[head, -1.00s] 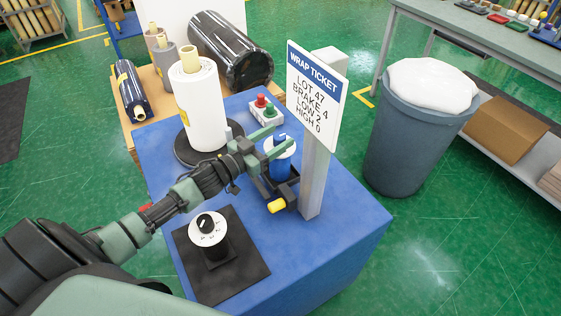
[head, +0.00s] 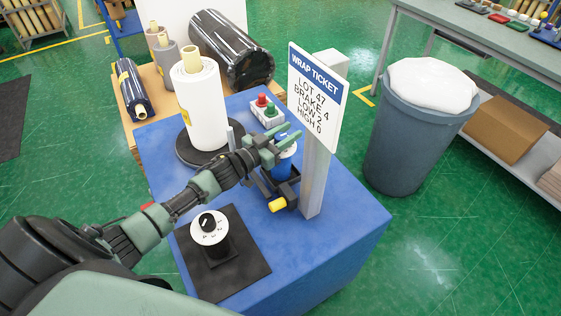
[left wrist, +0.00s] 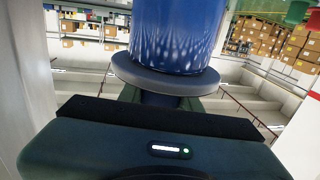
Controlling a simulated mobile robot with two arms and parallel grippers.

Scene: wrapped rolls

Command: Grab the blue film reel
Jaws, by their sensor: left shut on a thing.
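In the left wrist view the blue reel (left wrist: 175,30) fills the upper middle, above a grey round flange. My left gripper (head: 289,140) reaches across from the left and is shut on the reel near its top; its fingers partly hide it. I cannot tell whether the reel is clear of its dark holder. My right gripper is not in view.
The wrap ticket sign (head: 315,100) stands on a post just right of the gripper. A white roll (head: 203,110) stands behind the arm. A grey bin (head: 410,140) stands at right.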

